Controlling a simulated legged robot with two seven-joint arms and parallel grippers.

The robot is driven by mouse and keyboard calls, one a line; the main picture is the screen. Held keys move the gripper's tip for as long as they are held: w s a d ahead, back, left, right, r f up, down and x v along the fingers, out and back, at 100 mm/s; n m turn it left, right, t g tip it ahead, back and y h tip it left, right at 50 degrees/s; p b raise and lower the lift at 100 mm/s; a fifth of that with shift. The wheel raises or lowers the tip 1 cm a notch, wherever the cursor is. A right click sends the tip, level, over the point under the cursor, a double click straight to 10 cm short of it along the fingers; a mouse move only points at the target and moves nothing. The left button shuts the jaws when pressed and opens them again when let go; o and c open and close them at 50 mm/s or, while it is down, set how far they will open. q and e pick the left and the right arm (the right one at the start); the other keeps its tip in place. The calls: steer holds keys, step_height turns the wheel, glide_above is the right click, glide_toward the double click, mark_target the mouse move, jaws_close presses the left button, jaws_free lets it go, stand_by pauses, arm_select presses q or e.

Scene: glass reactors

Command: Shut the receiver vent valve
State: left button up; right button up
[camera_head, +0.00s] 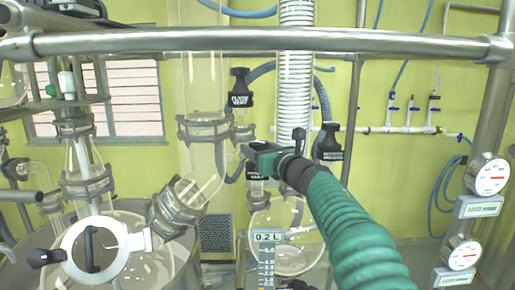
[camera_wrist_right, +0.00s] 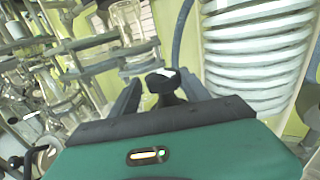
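My right gripper (camera_head: 250,156) reaches in from the lower right of the head view, above the round glass receiver (camera_head: 290,262) with the 0.2 L display. In the right wrist view its two dark fingers (camera_wrist_right: 160,88) are apart. A black valve knob (camera_wrist_right: 161,79) on a dark stem shows between them; I cannot tell whether they touch it. It looks like the receiver vent valve, but its label is not readable. In the head view the gripper mostly hides this spot; a small dark label (camera_head: 257,174) shows just below. My left gripper is not in view.
Other black-handled valves hang at the upper middle (camera_head: 240,86) and right of the coil (camera_head: 328,142). A white coiled column (camera_head: 296,80) rises close beside the gripper. A metal rail (camera_head: 200,41) crosses the top. Two gauges (camera_head: 490,177) stand at the right.

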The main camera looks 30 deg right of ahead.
steer(key=shift+w+d+f, duration=0.2)
steer(key=shift+d+f, duration=0.05)
steer(key=shift+d, duration=0.05)
steer(key=c, duration=0.4)
steer(key=shift+d, duration=0.1)
steer(key=shift+c, duration=1.2)
steer(key=c, duration=0.4)
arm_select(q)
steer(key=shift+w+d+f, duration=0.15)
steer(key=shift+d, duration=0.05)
arm_select(e)
steer(key=shift+c, duration=0.2)
